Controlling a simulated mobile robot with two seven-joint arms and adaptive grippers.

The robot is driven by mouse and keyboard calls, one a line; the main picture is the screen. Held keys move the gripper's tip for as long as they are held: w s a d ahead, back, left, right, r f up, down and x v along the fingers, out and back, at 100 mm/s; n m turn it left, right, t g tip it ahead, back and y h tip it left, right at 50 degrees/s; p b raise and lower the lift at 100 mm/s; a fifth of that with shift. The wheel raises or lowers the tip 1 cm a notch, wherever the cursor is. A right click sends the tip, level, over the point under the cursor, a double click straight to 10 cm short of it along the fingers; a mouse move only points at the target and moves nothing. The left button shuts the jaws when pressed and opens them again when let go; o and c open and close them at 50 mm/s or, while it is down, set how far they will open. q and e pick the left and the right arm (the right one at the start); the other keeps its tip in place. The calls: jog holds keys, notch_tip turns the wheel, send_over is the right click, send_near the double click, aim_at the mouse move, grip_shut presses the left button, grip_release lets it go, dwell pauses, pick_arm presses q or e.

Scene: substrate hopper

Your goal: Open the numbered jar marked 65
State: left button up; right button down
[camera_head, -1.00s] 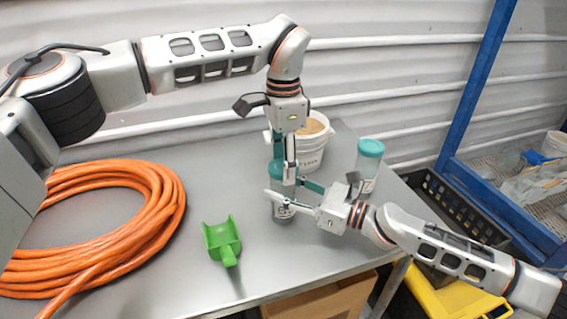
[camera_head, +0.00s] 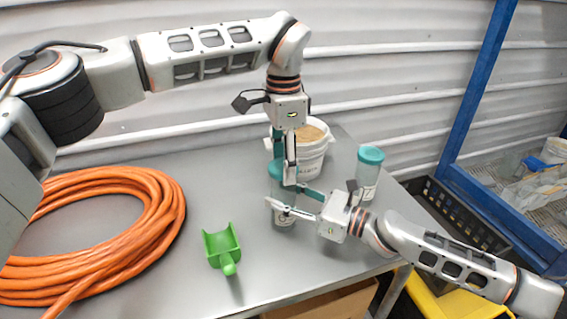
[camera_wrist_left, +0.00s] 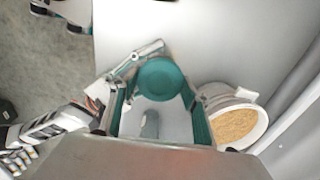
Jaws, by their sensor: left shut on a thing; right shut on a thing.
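A clear jar (camera_head: 276,189) with a teal lid (camera_head: 278,170) stands upright on the grey table. Its label is partly covered and I cannot read the number. My left gripper (camera_head: 284,172) reaches down from above and is shut on the lid; the teal lid (camera_wrist_left: 160,80) sits between its fingers in the left wrist view. My right gripper (camera_head: 283,204) comes in from the right, lower down, and is shut on the jar's body. I cannot tell whether the lid is seated or slightly raised. A second teal-lidded jar (camera_head: 369,175) stands apart, at right, its number unreadable.
A white tub (camera_head: 310,160) of tan substrate stands behind the jar; the tub (camera_wrist_left: 247,98) also shows in the left wrist view. A green scoop (camera_head: 221,250) lies left of the jar. Coiled orange cable (camera_head: 150,235) fills the table's left. A blue rack (camera_head: 480,85) stands right.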

pick_arm(q)
jog(key=shift+r, duration=2.05)
pick_arm(e)
jog(key=c, duration=1.1)
grip_release()
jog(key=v, duration=1.2)
